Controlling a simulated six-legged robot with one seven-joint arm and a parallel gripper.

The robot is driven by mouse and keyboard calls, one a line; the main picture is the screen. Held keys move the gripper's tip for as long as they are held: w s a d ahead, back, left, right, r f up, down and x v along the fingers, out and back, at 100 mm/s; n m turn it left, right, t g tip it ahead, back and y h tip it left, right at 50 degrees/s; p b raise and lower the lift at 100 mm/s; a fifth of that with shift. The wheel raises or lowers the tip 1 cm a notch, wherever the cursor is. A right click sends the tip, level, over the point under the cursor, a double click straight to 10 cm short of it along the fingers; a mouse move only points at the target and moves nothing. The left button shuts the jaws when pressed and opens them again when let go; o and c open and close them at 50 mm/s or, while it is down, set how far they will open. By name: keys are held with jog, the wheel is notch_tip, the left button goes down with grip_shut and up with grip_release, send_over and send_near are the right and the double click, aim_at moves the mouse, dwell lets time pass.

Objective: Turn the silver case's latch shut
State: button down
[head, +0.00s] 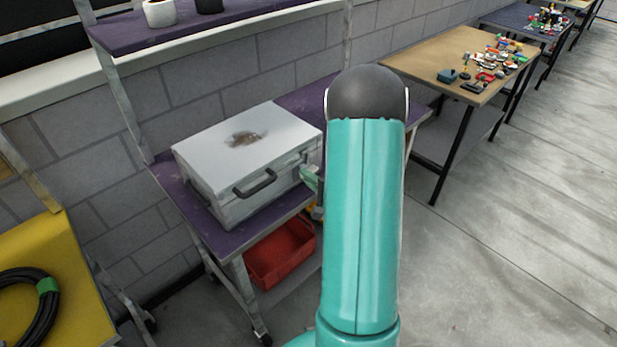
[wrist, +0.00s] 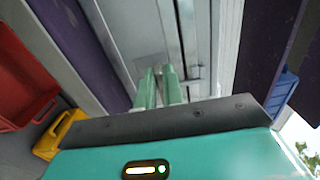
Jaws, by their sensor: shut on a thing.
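The silver case (head: 245,150) lies closed on the purple shelf of a cart, its dark handle (head: 255,183) on the front side. In the wrist view the case's metal side (wrist: 140,35) fills the upper middle. My gripper (wrist: 159,73) has its green fingertips against that side, close together and shut on a small part, which looks like the latch. The latch is mostly hidden between the fingers, so its angle cannot be told. In the head view the gripper shows only partly at the case's right front, behind my teal arm.
A red bin (head: 280,252) stands on the cart's lower shelf, with a yellow bin (wrist: 58,135) beside it. A blue bin (wrist: 283,90) shows at the wrist view's right. A yellow table with a black cable (head: 30,310) stands left.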

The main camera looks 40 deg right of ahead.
jog(key=shift+s+d, duration=0.1)
jog(key=shift+f, duration=0.1)
dwell(0.3)
jog(key=c, duration=1.5)
grip_release()
jog(key=shift+s, duration=0.1)
jog(key=s, duration=1.3)
jog(key=shift+s+d, duration=0.1)
jog(key=shift+s, duration=0.2)
